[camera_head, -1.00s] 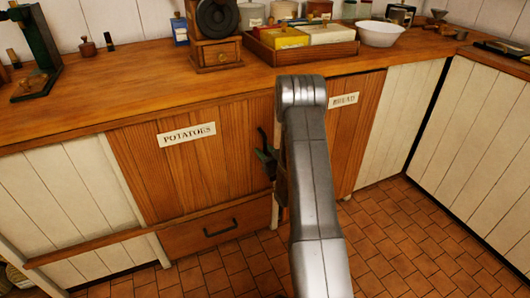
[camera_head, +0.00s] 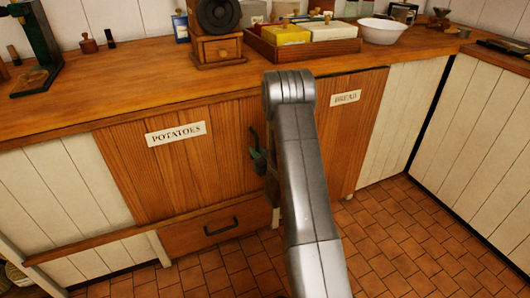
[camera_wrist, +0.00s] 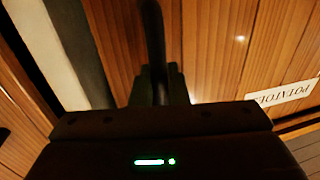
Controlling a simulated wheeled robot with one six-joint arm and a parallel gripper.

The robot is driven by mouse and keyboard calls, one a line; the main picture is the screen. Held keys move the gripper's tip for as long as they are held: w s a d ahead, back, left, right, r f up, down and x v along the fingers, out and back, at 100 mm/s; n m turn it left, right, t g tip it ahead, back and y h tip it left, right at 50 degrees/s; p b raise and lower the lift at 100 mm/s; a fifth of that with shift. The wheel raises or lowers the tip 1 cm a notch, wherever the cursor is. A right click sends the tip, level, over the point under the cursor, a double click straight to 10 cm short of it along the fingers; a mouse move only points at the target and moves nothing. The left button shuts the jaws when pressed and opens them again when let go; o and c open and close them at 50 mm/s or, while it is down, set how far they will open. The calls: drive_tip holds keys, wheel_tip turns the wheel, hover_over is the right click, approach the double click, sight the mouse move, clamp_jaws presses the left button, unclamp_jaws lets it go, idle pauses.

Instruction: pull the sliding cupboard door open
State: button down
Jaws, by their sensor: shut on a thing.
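The wooden cupboard door labelled POTATOES (camera_head: 185,165) is in the left half of the head view. Its dark upright handle (camera_head: 253,138) is near its right edge. My gripper (camera_head: 262,160) is at the handle, partly hidden behind my arm. In the wrist view, the door (camera_wrist: 225,50) appears upside down, and the dark handle (camera_wrist: 153,35) runs down between my fingers (camera_wrist: 155,85). My gripper is shut on the handle. The door's right edge is mostly hidden by my arm in the head view.
A second wooden door labelled BREAD (camera_head: 350,130) is to the right of my arm. A drawer (camera_head: 190,240) with a dark pull is below. The counter (camera_head: 130,75) above holds a grinder (camera_head: 215,30), a wooden tray (camera_head: 300,52) and a white bowl (camera_head: 382,30). The tiled floor (camera_head: 400,235) is clear.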

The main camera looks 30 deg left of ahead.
drive_tip(key=b, duration=1)
approach(151, 170)
drive_tip(key=x, duration=0.4)
drive_tip(key=shift+w+a, duration=0.15)
drive_tip(key=shift+a, duration=0.1)
drive_tip(key=shift+r, duration=0.1)
drive_tip(key=c, duration=1.5)
unclamp_jaws()
drive_tip(key=shift+d, duration=0.1)
drive_tip(key=p+v, duration=0.2)
drive_tip(key=v, duration=1.1)
drive_tip(key=shift+d, duration=0.25)
